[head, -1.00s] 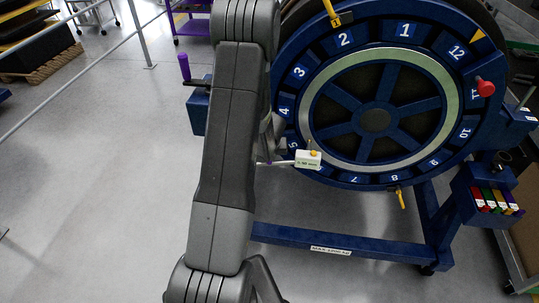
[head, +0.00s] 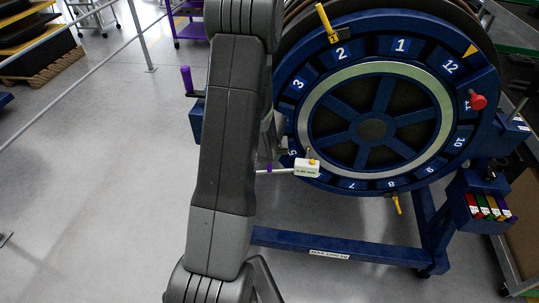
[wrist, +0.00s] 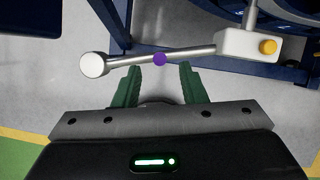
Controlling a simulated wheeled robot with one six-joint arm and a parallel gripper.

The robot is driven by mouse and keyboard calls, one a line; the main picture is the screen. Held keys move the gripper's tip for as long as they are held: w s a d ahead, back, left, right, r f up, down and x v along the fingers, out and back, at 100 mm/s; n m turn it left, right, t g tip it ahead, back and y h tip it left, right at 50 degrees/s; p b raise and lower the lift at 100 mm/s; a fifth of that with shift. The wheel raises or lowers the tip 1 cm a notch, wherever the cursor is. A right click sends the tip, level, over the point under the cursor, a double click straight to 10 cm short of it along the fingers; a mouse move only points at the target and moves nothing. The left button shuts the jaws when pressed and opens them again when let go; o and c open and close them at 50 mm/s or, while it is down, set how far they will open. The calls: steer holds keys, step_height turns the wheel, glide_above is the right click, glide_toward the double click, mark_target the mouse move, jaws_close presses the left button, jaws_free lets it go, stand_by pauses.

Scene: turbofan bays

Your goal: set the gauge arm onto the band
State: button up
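The gauge arm is a white box (head: 307,168) with a yellow button and a thin rod marked by a purple ring. In the head view it is in front of the wheel's lower left, near the covered number 6. The wrist view shows its box (wrist: 250,46), purple ring (wrist: 160,59) and the rod's round white end. The band seems to be the pale metal ring (head: 375,69) on the blue wheel. My gripper (wrist: 156,68) is open, its green fingers apart on either side of the purple ring, with the rod across the fingertips. Its fingers are hidden behind my arm in the head view.
The numbered blue wheel stands on a blue floor frame (head: 345,248). A red knob (head: 478,101) and yellow handles (head: 325,20) stick out from it. A bin of coloured items (head: 487,207) is at right. The grey floor at left is open, beyond it a railing.

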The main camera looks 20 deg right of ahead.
mark_target(269, 163)
steer(key=p+v, duration=0.2)
steer(key=v, duration=0.3)
steer(key=shift+s+r, duration=0.15)
steer(key=shift+r, duration=0.25)
steer(key=shift+f, duration=0.1)
steer(key=b+x, duration=0.7)
steer(key=x, duration=0.7)
steer(key=shift+a, duration=0.15)
steer(key=shift+s, duration=0.1)
